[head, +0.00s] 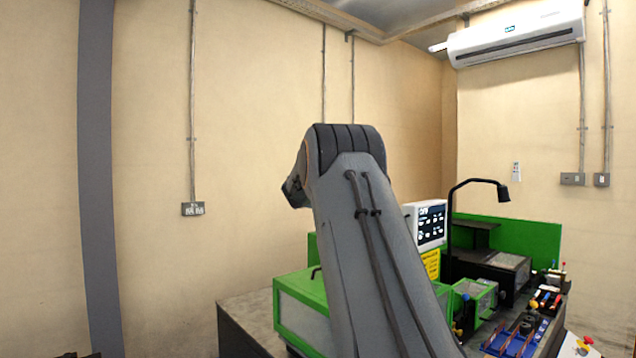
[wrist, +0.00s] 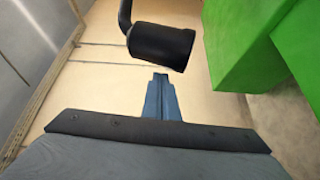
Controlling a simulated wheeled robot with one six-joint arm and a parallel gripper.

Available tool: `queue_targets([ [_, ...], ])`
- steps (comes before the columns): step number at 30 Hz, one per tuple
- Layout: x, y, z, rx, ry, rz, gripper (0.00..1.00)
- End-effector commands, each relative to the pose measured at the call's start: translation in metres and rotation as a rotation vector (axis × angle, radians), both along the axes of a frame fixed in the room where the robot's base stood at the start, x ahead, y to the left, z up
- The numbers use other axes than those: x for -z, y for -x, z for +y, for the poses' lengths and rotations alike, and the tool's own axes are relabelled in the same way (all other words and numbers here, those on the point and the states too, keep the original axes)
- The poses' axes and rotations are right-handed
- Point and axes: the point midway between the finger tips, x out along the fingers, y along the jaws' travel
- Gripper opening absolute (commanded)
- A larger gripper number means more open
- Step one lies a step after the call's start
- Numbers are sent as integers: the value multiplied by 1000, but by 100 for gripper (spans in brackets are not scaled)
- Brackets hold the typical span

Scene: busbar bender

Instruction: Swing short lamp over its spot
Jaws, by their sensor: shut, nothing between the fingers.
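In the wrist view a black cylindrical lamp head (wrist: 160,46) hangs from a dark curved neck (wrist: 124,14). My gripper (wrist: 160,77) is shut and empty, its blue fingers pointing toward the lamp head. The fingertips appear just below the lamp head in the picture, with a small visible gap; the true distance is hard to judge. In the head view a black gooseneck lamp (head: 451,215) stands by the machine, its head (head: 503,193) bent to the right. I cannot tell whether both views show the same lamp. My arm hides my gripper in the head view.
A green panel (wrist: 235,45) is close on the right in the wrist view. In the head view the bench holds green-framed boxes (head: 302,309), a white control screen (head: 426,224), and a blue tray (head: 510,343) with small parts. My arm covers the middle.

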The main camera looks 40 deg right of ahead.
Motion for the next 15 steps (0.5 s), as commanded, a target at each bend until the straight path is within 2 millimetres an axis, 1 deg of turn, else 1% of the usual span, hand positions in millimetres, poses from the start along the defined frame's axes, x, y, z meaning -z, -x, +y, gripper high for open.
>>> queue_targets([
  [1, -1, 5, -1, 1, 1, 3, 0],
  [6, 1, 13, -3, -1, -1, 1, 0],
  [15, 1, 14, -4, -1, 0, 0, 0],
])
